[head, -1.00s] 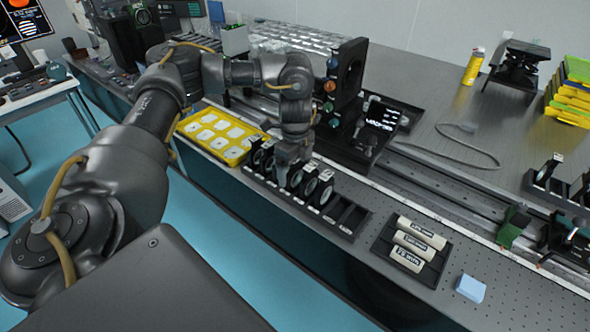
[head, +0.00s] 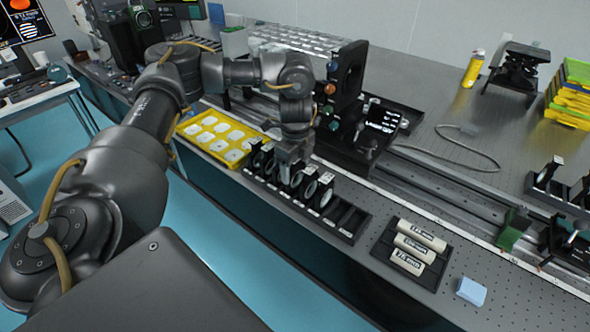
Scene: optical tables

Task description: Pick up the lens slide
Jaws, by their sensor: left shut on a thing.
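Several round lens slides in dark frames with white tags stand upright in a black slotted rack (head: 345,222) at the front edge of the optical table. My left gripper (head: 288,176) points down over the rack's left half, shut on a lens slide (head: 297,178) that is partly hidden by the fingers. The held slide still appears to be in the row of the rack; I cannot tell whether it is lifted. Another lens slide (head: 324,188) stands just right of the gripper, and one (head: 262,157) stands to its left. My right gripper is not in view.
A yellow tray (head: 190,130) of white pieces lies left of the rack. A dark holder with labelled white cylinders (head: 414,247) and a light blue block (head: 471,291) are to the right. A black device with a small display (head: 383,120) stands behind.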

